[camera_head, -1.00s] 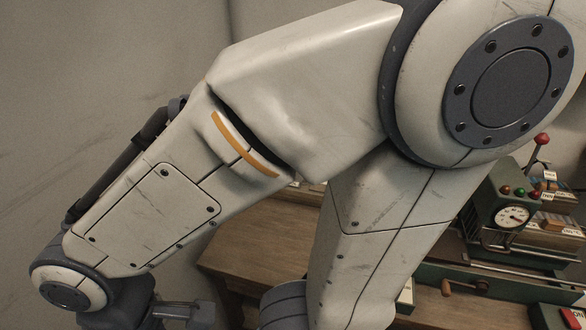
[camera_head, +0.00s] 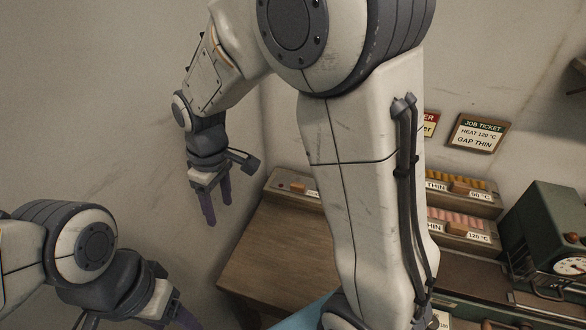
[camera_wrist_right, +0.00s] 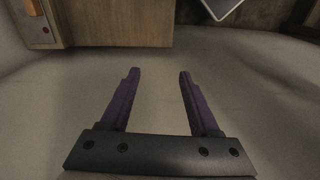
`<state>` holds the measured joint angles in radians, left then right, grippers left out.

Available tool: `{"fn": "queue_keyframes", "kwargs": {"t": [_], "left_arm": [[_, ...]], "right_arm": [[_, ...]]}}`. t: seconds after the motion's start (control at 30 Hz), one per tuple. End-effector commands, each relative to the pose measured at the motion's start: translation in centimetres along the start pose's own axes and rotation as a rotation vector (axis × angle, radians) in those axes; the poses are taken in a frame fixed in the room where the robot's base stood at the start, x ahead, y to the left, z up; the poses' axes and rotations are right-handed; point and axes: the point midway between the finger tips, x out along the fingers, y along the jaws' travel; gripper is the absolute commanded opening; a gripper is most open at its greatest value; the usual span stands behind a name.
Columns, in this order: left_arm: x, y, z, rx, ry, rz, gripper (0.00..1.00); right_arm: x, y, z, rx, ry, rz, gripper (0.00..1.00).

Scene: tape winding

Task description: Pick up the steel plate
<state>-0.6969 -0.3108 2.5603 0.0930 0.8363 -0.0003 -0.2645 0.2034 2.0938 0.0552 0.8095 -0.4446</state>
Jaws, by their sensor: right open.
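I cannot make out the steel plate for certain in either view. My right gripper (camera_head: 217,208) hangs with its purple fingers pointing down, left of the wooden table (camera_head: 270,262). In the right wrist view its two fingers (camera_wrist_right: 158,72) stand apart with nothing between them. A flat dark piece with a pale edge (camera_wrist_right: 221,7) is cut off at the top of that view; I cannot tell what it is. My left gripper (camera_head: 178,316) is at the lower left of the head view, partly cut off by the bottom edge.
My right arm hides much of the table. A blue surface (camera_head: 297,312) shows at the bottom. Labelled racks (camera_head: 462,208), a job ticket (camera_head: 477,134) and a green machine with a dial (camera_head: 548,235) are at the right. The table's left part is clear.

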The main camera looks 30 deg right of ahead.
Motion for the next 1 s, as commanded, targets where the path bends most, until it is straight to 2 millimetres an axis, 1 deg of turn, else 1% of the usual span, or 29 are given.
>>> {"fn": "queue_keyframes", "kwargs": {"t": [0.03,0.07,0.1,0.17,0.2,0.27,0.3,0.4,0.5,0.6,0.8,0.9,1.0], "left_arm": [[-1.7,0.1,-0.1,0.0,0.0,0.0,0.62],[-2.2,0.2,-0.1,0.0,0.0,0.0,0.62],[-2.8,0.2,-0.1,0.0,0.0,0.0,0.62],[-3.6,0.3,-0.2,0.0,0.0,0.0,0.62],[-4.2,0.3,-0.2,0.0,0.0,0.0,0.62],[-4.8,0.3,-0.3,0.0,0.0,0.0,0.62],[-5.2,0.4,-0.3,0.0,0.0,0.0,0.62],[-6.0,0.4,-0.3,0.0,0.0,0.0,0.62],[-6.3,0.5,-0.3,0.0,0.0,0.0,0.62],[-6.7,0.5,-0.4,0.0,-0.001,0.0,0.62],[-8.0,0.6,-0.4,0.002,0.0,0.0,0.62],[-8.3,0.6,-0.5,0.003,0.0,0.0,0.62],[-8.5,0.6,-0.5,0.003,0.0,0.0,0.62]], "right_arm": [[-0.1,4.3,-1.0,0.014,-0.013,0.002,0.62],[0.4,6.6,-1.4,0.01,-0.016,0.005,0.62],[1.0,9.8,-1.6,0.004,-0.02,0.008,0.62],[2.2,14.4,-1.4,-0.004,-0.026,0.013,0.62],[3.0,17.3,-0.8,-0.01,-0.03,0.014,0.62],[4.4,21.1,0.3,-0.019,-0.035,0.016,0.62],[5.2,23.4,1.2,-0.024,-0.037,0.018,0.62],[7.2,27.7,3.5,-0.037,-0.044,0.019,0.62],[8.6,30.1,5.3,-0.048,-0.048,0.02,0.62],[9.7,31.2,6.2,-0.054,-0.051,0.019,0.62],[12.7,31.4,6.5,-0.058,-0.052,0.017,0.62],[13.9,31.5,6.5,-0.058,-0.05,0.019,0.62],[14.6,31.5,6.5,-0.058,-0.05,0.02,0.62]]}}
